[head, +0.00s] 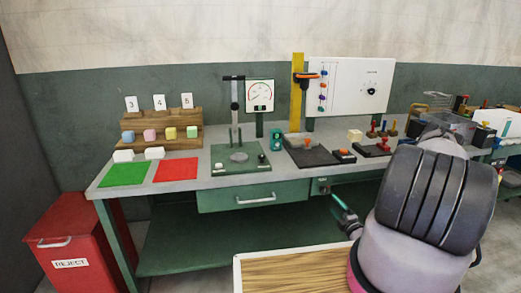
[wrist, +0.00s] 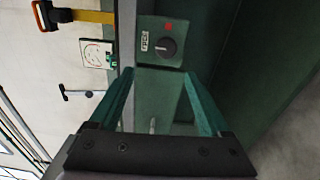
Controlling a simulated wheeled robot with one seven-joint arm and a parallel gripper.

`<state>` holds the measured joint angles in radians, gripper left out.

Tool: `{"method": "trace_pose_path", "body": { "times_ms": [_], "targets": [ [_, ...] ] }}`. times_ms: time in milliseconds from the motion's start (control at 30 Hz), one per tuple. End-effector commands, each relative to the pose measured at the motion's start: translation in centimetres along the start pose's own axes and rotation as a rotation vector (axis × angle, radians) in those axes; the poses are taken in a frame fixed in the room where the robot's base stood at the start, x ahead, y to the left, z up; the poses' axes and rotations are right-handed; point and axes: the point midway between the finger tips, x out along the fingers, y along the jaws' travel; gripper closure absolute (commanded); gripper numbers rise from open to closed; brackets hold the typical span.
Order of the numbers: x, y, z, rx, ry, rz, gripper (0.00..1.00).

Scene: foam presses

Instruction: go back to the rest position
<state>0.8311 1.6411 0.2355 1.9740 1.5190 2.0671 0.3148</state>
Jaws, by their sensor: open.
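My gripper (wrist: 158,77) is open, with two teal fingers apart and nothing between them. In the head view my gripper (head: 337,201) is small, in front of the bench's front edge and just below a small control box (head: 321,186). In the wrist view this box (wrist: 162,42) has a dark knob and a red mark, and lies just beyond the fingertips. I cannot tell whether the fingers touch anything. My arm fills the lower right of the head view and hides part of the bench.
The workbench (head: 205,182) holds a press (head: 238,157), a gauge (head: 260,95), a yellow post (head: 297,90), a green mat (head: 125,173) and a red mat (head: 176,169). A red reject bin (head: 75,235) stands left. A wooden-topped surface (head: 290,272) is in front. Floor between them looks clear.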

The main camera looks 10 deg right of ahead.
Motion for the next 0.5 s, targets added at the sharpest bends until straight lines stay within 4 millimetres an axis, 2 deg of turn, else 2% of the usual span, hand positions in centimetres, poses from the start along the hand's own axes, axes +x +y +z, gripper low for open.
{"method": "trace_pose_path", "body": {
  "times_ms": [167, 300, 500],
  "targets": [
    [3.3, 7.2, -1.5, -0.163, 0.202, 0.1, 0.19],
    [5.2, 14.8, -4.5, -0.359, 0.431, 0.21, 0.19],
    [5.1, 24.2, -9.7, -0.655, 0.74, 0.367, 0.19]
  ]
}}
